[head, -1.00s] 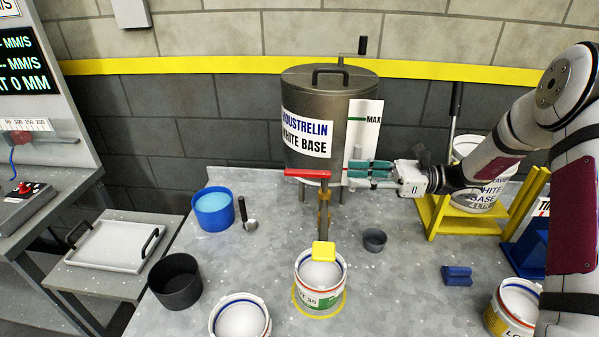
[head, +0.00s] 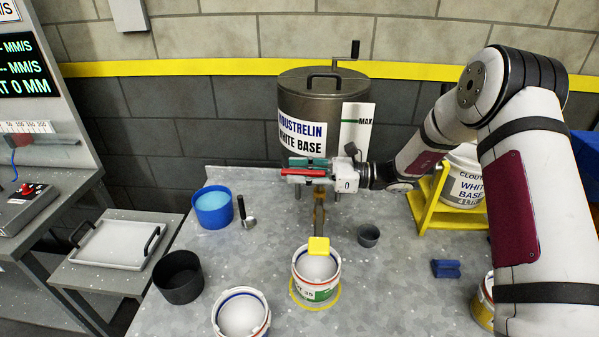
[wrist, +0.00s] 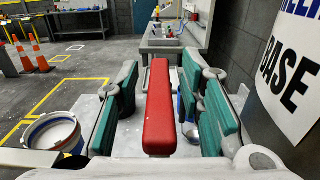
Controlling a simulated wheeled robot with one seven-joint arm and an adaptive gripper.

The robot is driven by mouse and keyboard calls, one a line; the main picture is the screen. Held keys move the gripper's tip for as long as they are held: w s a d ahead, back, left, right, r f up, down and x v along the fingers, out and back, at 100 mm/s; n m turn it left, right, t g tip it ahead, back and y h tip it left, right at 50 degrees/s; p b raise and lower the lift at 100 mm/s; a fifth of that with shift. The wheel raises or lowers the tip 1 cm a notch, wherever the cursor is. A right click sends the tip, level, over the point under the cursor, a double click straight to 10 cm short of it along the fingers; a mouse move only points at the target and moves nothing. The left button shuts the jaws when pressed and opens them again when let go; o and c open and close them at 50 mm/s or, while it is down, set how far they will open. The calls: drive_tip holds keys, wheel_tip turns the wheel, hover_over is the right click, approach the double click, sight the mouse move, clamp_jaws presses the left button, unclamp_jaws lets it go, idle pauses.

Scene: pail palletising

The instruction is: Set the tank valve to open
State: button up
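The dark tank (head: 299,102), labelled "...oustrelin white base", stands on legs at the back of the bench. Its red valve handle (head: 302,172) lies roughly level, crosswise to the brown outlet pipe below it. My gripper (head: 308,168) reaches in from the right, its teal fingers pointing left along the handle. In the wrist view the red handle (wrist: 160,110) lies between the teal finger pads, with visible gaps on both sides, so the gripper (wrist: 160,108) is open around it. Part of the handle and the valve body is hidden by the gripper in the head view.

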drive_tip(key=shift+c, duration=0.6)
clamp_jaws()
drive_tip(key=shift+n+g+b, duration=0.3)
drive_tip(key=shift+g+b, duration=0.2)
drive_tip(key=shift+b, duration=0.05)
drive_tip(key=shift+f+g+b, duration=0.1)
drive_tip(key=shift+g+b, duration=0.2)
drive_tip(key=shift+b, duration=0.1)
drive_tip(key=n+g+b, duration=0.1)
drive_tip(key=g+b, duration=0.1)
drive_tip(key=s+n+g+h+b, duration=0.1)
drive_tip(key=n+g+b, duration=0.1)
drive_tip(key=g, duration=0.1)
drive_tip(key=s+n+g+h+b, duration=0.1)
drive_tip(key=n+g+b, duration=0.1)
drive_tip(key=shift+s+d+b, duration=0.2)
drive_tip(key=shift+d+b, duration=0.1)
